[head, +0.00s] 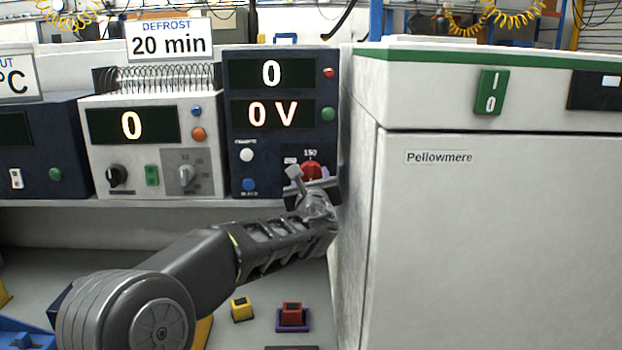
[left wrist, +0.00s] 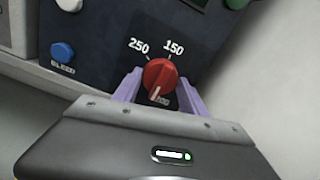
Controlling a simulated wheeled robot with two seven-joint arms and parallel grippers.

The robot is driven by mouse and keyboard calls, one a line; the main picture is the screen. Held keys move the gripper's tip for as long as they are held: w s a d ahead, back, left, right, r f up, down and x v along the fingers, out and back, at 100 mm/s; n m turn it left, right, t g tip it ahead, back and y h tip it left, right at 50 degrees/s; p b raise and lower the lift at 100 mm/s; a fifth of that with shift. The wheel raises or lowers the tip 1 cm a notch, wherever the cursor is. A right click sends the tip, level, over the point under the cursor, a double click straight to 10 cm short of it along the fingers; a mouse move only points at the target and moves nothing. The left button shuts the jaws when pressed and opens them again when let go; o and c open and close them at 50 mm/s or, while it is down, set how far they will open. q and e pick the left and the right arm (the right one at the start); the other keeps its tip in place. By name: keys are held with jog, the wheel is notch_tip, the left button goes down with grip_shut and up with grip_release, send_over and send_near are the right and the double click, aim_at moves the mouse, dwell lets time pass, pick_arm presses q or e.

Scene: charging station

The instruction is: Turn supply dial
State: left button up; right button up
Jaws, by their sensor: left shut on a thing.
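The supply unit (head: 233,130) is a dark blue box with two displays reading "0" and "0 V". Its red supply dial (head: 311,171) sits low on the right of its front. In the left wrist view the dial (left wrist: 160,75) shows labels 250 and 150 above it, and its white pointer line points down toward a third label that is partly hidden. My left gripper (head: 312,182) is at the dial, its purple fingers (left wrist: 158,92) shut on the dial's two sides. My right gripper is in neither view.
A white cabinet (head: 480,230) stands close on the right of the unit. A beige timer box (head: 140,105) stands on the left. Below the shelf are a yellow block (head: 242,309) and a red block (head: 291,309). A blue button (left wrist: 62,52) is left of the dial.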

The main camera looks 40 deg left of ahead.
pick_arm(q)
jog(key=shift+f+n+b, duration=0.2)
jog(key=shift+n+b, duration=0.2)
jog(key=shift+b, duration=0.5)
jog(key=n+b, duration=0.7)
jog(key=b, duration=0.3)
jog(key=shift+n+b, duration=0.3)
jog(key=shift+n, duration=0.1)
jog(key=shift+r+n+b, duration=0.1)
jog(key=shift+n+b, duration=0.85)
jog(key=shift+n, duration=0.15)
jog(key=shift+r, duration=0.1)
jog(key=o, duration=1.4)
jog(key=shift+c, duration=0.2)
